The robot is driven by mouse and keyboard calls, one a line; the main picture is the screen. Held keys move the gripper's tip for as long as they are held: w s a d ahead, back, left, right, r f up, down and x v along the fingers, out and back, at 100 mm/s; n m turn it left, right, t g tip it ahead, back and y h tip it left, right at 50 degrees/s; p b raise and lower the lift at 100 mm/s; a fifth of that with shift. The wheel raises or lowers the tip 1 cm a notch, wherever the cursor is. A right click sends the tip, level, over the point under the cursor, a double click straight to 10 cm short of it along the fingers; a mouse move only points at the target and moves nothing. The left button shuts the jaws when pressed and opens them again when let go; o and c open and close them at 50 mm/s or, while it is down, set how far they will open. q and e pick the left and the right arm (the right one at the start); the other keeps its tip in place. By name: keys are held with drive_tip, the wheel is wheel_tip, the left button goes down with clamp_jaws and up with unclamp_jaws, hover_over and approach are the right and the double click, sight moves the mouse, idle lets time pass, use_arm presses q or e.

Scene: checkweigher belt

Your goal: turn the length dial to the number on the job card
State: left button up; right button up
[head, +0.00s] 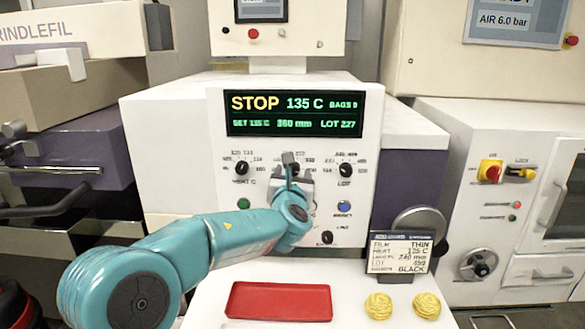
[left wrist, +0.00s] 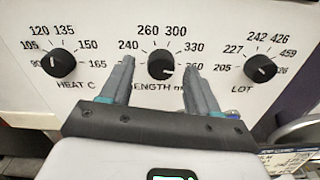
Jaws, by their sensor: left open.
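The black length dial (left wrist: 162,66) is the middle one of a row in the left wrist view. In the head view my left gripper (head: 291,168) covers most of the dial. The job card (head: 400,254) stands at the right, with a small length line that looks like 240 mm. The display (head: 291,113) reads 360 mm.
The heat dial (left wrist: 58,65) and lot dial (left wrist: 261,69) flank the length dial closely. Green and blue buttons (head: 344,208) and a lower black knob (head: 326,237) are below. A red tray (head: 279,301) and two yellow coils (head: 378,306) lie on the front surface.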

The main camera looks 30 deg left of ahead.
use_arm(q)
drive_tip(key=shift+w+a, duration=0.2)
drive_tip(key=shift+w, duration=0.3)
drive_tip(key=shift+c, duration=0.5)
drive_tip(key=c, duration=0.9)
drive_tip(key=shift+f+b, duration=0.15)
drive_tip(key=shift+b, duration=0.25)
drive_tip(key=shift+c, duration=0.2)
drive_tip(key=n+b, duration=0.8)
drive_tip(key=b, duration=0.1)
drive_tip(key=shift+f+b, duration=0.1)
drive_tip(key=shift+b, duration=0.3)
drive_tip(key=n+b, duration=0.4)
drive_tip(key=n, duration=0.2)
drive_tip(key=n+b, duration=0.2)
drive_tip(key=n, duration=0.2)
drive_tip(key=shift+b, duration=0.4)
drive_tip(key=n+b, duration=0.2)
drive_tip(key=n, duration=0.3)
drive_tip(key=n+b, duration=0.1)
drive_tip(key=n, duration=0.3)
drive_tip(key=shift+r+n+b, duration=0.2)
drive_tip(key=shift+n+b, duration=0.45)
drive_tip(key=shift+n, duration=1.65)
